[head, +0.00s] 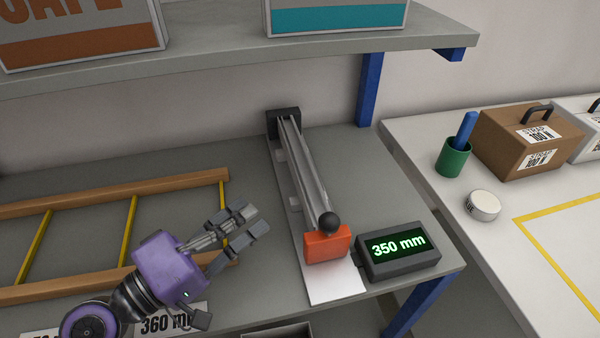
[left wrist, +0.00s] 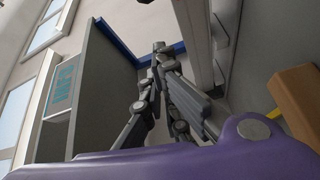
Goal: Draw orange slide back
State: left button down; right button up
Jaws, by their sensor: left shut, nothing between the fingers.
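The orange slide (head: 327,246) sits at the near end of a long grey rail (head: 302,165) on the workbench. A black ball knob (head: 328,222) stands on the slide. The rail runs away from me to a black end block (head: 283,122) near the wall. A dark display (head: 398,250) right of the slide reads 350 mm. My left gripper (head: 256,220) is shut and empty, left of the rail and apart from the slide. Its fingers also show in the left wrist view (left wrist: 158,55). The slide cannot be made out there. My right gripper is not in view.
A wooden frame with yellow rungs (head: 120,187) lies left of the rail. A grey shelf (head: 240,42) hangs above the bench's back. A white table (head: 500,270) on the right holds a green cup (head: 453,158), a white puck (head: 482,205) and a brown case (head: 530,140).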

aim_at(327, 237)
pick_arm(q)
jog(key=r+p+x, duration=0.1)
jog(key=p+x, duration=0.2)
jog(key=x, duration=0.7)
jog(key=s, duration=0.1)
jog(key=s+d, duration=0.1)
jog(key=s+d+f, duration=0.1)
jog(key=shift+s+p, duration=0.2)
jog(key=shift+p, duration=0.1)
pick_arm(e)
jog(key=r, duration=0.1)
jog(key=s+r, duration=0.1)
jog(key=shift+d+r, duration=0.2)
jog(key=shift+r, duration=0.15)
pick_arm(q)
jog(key=shift+f, duration=0.1)
